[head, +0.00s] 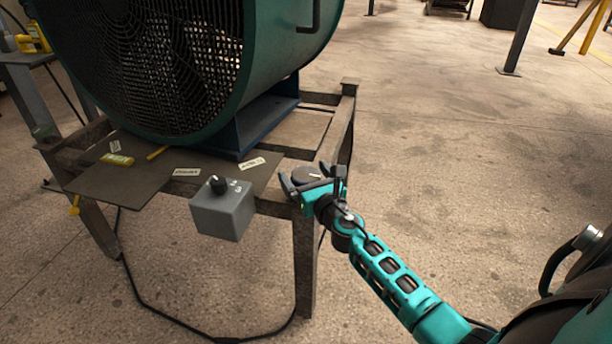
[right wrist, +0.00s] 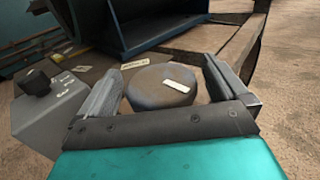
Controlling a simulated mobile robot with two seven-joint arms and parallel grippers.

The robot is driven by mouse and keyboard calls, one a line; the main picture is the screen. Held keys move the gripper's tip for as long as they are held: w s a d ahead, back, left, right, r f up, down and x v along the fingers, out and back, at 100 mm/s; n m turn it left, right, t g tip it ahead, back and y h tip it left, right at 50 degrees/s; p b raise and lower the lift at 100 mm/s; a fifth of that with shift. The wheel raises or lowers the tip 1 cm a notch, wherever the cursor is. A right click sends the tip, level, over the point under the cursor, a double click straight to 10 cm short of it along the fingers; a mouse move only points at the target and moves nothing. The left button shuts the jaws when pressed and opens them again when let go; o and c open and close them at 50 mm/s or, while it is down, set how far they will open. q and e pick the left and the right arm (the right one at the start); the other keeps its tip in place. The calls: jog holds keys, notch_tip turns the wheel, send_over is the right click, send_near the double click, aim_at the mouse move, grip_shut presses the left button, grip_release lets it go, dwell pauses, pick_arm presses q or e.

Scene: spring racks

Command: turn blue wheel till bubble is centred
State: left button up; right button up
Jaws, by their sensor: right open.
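No wheel in view looks clearly blue. A round dark grey wheel (head: 308,174) with a white mark on top sits at the near right corner of the metal stand. In the right wrist view the same wheel (right wrist: 150,88) lies between my fingers. My right gripper (head: 306,181) is open, with one finger on each side of the wheel; I cannot tell whether they touch it. A small yellow piece (head: 117,159), perhaps the bubble level, lies on the plate at the stand's left; its bubble is too small to read. My left gripper is out of view.
A large green fan (head: 305,65) on a blue base (head: 250,128) fills the rusty stand (head: 304,260). A grey box (head: 224,214) with a black knob is at the front edge, left of my gripper. A cable hangs below.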

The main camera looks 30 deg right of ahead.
jog(key=shift+c, duration=0.5)
jog(key=c, duration=0.8)
jog(key=shift+c, duration=0.2)
jog(key=shift+m+h, duration=0.4)
jog(key=m+g+h, duration=0.1)
jog(key=h, duration=0.2)
jog(key=shift+a+m, duration=0.1)
jog(key=shift+m, duration=0.3)
jog(key=m+g+h, duration=0.3)
jog(key=h, duration=0.1)
jog(key=shift+m+h, duration=0.3)
jog(key=shift+h, duration=0.1)
jog(key=m+g+h, duration=0.2)
jog(key=m+g, duration=0.1)
jog(key=g, duration=0.1)
jog(key=m+g+h+b, duration=0.1)
jog(key=m+g+h, duration=0.2)
jog(key=g, duration=0.1)
